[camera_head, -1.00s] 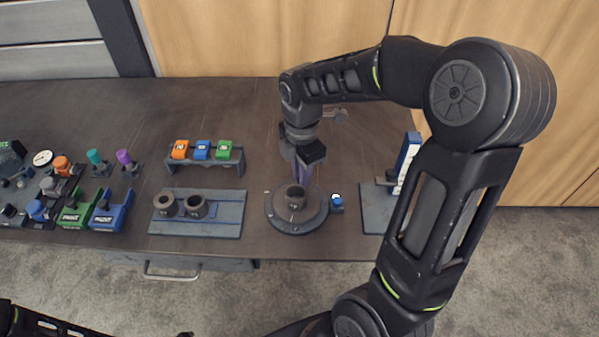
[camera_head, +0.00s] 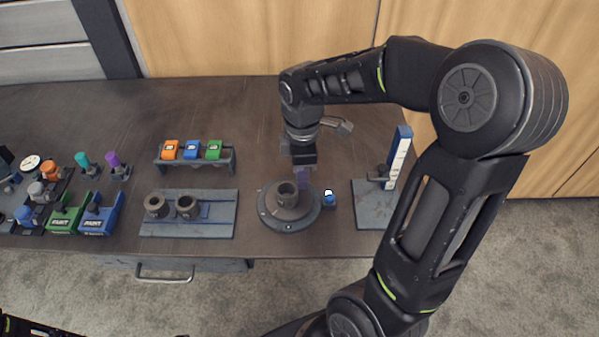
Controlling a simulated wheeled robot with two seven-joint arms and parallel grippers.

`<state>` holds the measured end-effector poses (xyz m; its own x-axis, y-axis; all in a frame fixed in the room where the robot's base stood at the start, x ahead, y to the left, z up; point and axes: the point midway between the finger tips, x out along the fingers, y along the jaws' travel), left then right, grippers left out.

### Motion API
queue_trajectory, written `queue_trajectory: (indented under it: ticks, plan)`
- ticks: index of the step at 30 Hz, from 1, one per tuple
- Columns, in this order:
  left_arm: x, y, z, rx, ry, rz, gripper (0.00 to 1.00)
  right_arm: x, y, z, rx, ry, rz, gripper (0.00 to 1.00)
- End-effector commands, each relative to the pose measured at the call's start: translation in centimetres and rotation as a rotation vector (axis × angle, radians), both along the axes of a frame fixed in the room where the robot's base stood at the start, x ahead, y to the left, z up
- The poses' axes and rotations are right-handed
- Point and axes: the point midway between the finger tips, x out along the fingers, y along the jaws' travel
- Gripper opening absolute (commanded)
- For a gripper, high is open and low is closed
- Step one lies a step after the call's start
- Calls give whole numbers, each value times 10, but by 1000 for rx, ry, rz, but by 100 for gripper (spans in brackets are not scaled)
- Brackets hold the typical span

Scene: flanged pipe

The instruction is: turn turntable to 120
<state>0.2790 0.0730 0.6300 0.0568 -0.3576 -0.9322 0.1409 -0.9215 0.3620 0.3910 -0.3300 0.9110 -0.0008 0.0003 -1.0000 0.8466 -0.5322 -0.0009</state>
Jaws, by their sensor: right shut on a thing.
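The turntable (camera_head: 273,214) is a round dark grey disc near the front edge of the bench. A small blue part (camera_head: 329,197) with a white top sits at the disc's right side. The fingertips are small and partly hard to make out. The turntable's angle marks cannot be read. Of my left arm only a bit shows at the lower left; its gripper is out of view.
A grey fixture plate (camera_head: 215,226) with two pipe rings lies left of the turntable. Behind it stands a rack (camera_head: 194,165) with orange, blue and green blocks. A blue-and-white upright gauge (camera_head: 400,155) stands at right. Several coloured tools and green and blue bins crowd the far left.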

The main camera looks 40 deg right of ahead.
Motion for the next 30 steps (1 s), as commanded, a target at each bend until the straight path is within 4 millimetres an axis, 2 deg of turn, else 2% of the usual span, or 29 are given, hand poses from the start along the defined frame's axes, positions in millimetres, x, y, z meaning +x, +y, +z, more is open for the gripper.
queue_trajectory:
  ticks: [30]
  plan:
    - [0,0,-8,0,0,0,36,-22,0,1,0,-3,-508,0]
